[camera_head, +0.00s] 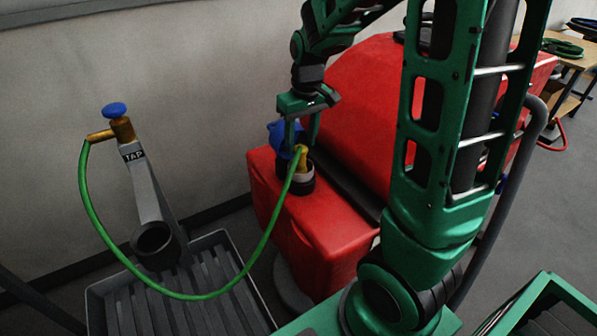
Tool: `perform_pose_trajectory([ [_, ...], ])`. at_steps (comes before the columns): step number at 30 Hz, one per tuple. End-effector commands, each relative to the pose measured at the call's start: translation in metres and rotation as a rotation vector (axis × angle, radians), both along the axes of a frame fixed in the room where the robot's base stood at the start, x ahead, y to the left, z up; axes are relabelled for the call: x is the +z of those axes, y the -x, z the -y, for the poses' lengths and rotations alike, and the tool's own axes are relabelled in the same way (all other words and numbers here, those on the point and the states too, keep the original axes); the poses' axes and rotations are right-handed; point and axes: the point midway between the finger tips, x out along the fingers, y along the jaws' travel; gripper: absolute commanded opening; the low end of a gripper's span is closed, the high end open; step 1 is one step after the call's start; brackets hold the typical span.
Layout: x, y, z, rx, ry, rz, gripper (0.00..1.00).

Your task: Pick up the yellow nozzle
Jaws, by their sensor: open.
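The yellow nozzle (302,157) is at the end of a green hose (230,285). It stands in or at the dark round filler opening (300,181) on top of the red tank (325,220). My gripper (301,142) points down right over the nozzle, with its fingers apart on either side of it. Whether the fingers touch the nozzle cannot be told. A blue cap-like part (279,135) shows just behind and left of the fingers.
The grey tap post (150,190) with a brass tap and blue knob (115,109) stands at the left over a slatted grey tray (92,305). The hose hangs in a loop between tap and tank. A green-edged box (552,290) is at lower right. A wall runs behind.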

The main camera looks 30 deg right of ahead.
Motion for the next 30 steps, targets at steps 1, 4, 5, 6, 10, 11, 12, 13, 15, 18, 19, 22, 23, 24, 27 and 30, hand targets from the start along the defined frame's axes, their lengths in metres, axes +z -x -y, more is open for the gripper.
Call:
perform_pose_trajectory([
  [1,-0.006,0.000,0.000,0.000,0.000,-0.004,0.45],
  [4,-0.020,-0.002,0.001,0.000,0.001,-0.004,0.45],
  [5,-0.024,-0.002,0.001,0.000,0.001,-0.005,0.45],
  [6,-0.030,-0.003,0.002,0.000,0.001,-0.005,0.45],
  [10,-0.044,-0.005,0.002,0.000,0.000,-0.002,0.45],
  [11,-0.045,-0.005,0.002,0.000,0.000,-0.002,0.45],
  [12,-0.047,-0.006,0.002,0.000,0.000,-0.001,0.45],
  [13,-0.048,-0.006,0.002,0.000,0.000,-0.001,0.45],
  [15,-0.049,-0.006,0.002,0.000,0.000,-0.001,0.45],
  [18,-0.048,-0.006,0.002,0.000,0.000,0.000,0.45],
  [19,-0.048,-0.006,0.002,0.000,0.000,0.000,0.45],
  [22,-0.048,-0.006,0.002,0.000,0.000,0.000,0.26],
  [23,-0.048,-0.006,0.002,0.000,0.000,0.000,0.19],
  [24,-0.048,-0.006,0.002,0.000,0.000,0.000,0.09],
  [27,-0.048,-0.006,0.002,0.000,0.000,0.000,0.03],
  [30,-0.048,-0.006,0.002,0.000,0.000,0.000,0.03],
])
